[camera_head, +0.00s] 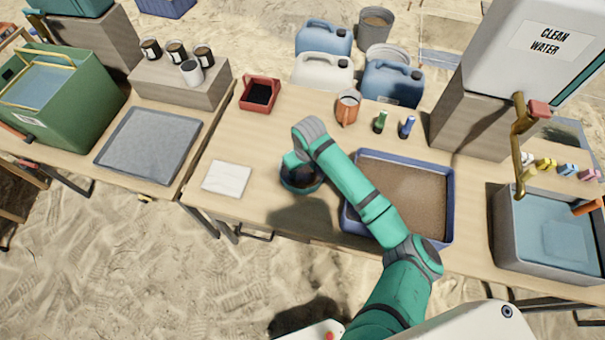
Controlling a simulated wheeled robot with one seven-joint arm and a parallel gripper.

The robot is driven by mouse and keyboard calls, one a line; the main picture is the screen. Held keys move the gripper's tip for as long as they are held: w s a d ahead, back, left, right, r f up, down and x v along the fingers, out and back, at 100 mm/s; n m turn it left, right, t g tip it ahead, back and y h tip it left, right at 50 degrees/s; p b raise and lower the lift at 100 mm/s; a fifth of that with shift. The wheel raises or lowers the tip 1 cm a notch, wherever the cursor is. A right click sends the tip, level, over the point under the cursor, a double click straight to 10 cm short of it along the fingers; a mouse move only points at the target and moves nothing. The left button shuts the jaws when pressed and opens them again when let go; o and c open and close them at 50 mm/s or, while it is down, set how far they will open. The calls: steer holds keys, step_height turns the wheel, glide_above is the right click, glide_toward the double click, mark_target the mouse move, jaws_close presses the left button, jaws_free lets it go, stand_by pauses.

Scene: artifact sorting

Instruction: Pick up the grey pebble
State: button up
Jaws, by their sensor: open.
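My teal arm reaches out over the wooden table, and my gripper (301,178) points down above the tabletop between the white cloth and the sand tray. It is seen from above, so its fingertips and whatever lies straight beneath them are mostly hidden. It is open, and I see nothing held in it. I cannot make out a grey pebble anywhere; it may be hidden under my gripper or arm. The blue-rimmed tray of brown sand (447,205) lies to the right, partly covered by my arm.
A folded white cloth (227,179) lies left of my gripper. A red box (260,93), an orange mug (347,107) and green (380,122) and blue (407,127) small bottles stand behind. A water basin (503,235) is at right, a grey tray (150,145) at left.

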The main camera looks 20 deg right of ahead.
steer(key=c, duration=1.2)
